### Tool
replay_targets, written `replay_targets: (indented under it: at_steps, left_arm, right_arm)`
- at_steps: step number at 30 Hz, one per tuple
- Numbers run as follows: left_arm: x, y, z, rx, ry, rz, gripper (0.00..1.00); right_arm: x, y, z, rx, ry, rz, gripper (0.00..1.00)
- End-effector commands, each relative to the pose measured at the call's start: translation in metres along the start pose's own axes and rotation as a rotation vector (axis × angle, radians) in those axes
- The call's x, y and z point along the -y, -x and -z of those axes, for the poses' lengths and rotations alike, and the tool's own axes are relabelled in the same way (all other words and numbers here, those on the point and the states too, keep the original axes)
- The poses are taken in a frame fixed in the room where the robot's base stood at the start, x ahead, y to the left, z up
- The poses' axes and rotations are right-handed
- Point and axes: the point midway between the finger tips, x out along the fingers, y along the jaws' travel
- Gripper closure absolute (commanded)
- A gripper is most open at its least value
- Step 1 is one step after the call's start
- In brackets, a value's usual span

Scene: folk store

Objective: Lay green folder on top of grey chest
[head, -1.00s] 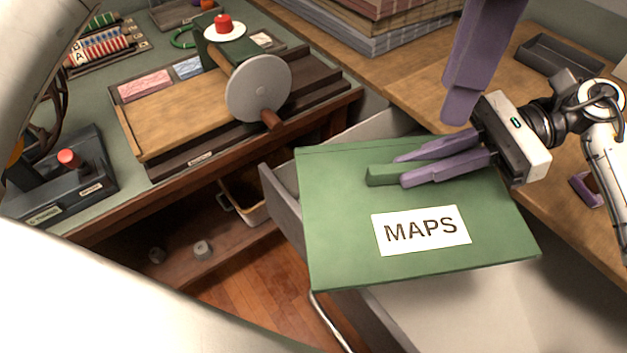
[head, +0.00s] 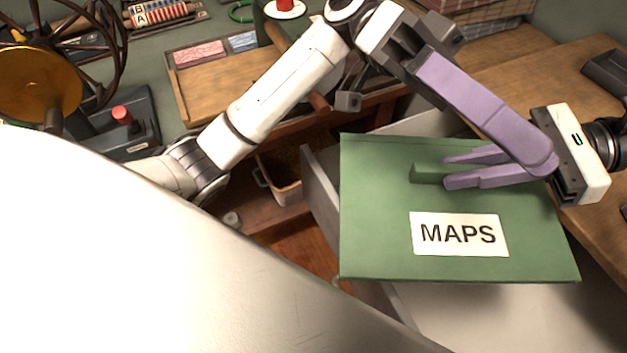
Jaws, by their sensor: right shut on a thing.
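The green folder (head: 375,230) with a white MAPS label is in the middle right of the head view, with its face toward me. My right gripper (head: 442,174) comes in from the right and is shut on the green raised grip of the folder. My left gripper (head: 545,168) reaches over the folder's upper right part. Its fingers overlap in this view, so its opening cannot be told. They hide part of the folder and cross in front of my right gripper's fingers. I cannot make out for certain which surface is the grey chest.
A pale grey open drawer (head: 321,195) lies below the folder, mostly hidden by it. A wooden counter (head: 580,75) with a dark tray (head: 607,72) is at right. A green-topped desk with a spoked wheel (head: 75,50) and a red-knobbed box (head: 112,132) is at left.

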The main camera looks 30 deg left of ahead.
Motion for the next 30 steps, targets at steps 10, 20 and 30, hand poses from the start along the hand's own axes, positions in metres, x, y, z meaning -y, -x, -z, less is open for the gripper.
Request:
replay_targets:
  at_steps: [10, 20, 30]
  left_arm:
    - [0.004, 0.098, -0.036, -0.57, 0.119, -0.028, 0.67]
    - [0.013, 0.19, -0.127, -0.975, 0.251, 0.188, 0.67]
    - [0.033, 0.155, -0.21, -0.873, 0.638, 0.469, 0.67]
  right_arm:
    - [0.0, 0.0, -0.001, 0.002, 0.001, 0.001, 1.0]
    - [0.0, 0.0, -0.001, 0.002, 0.001, 0.001, 1.0]
    - [0.0, 0.0, -0.001, 0.002, 0.001, 0.001, 1.0]
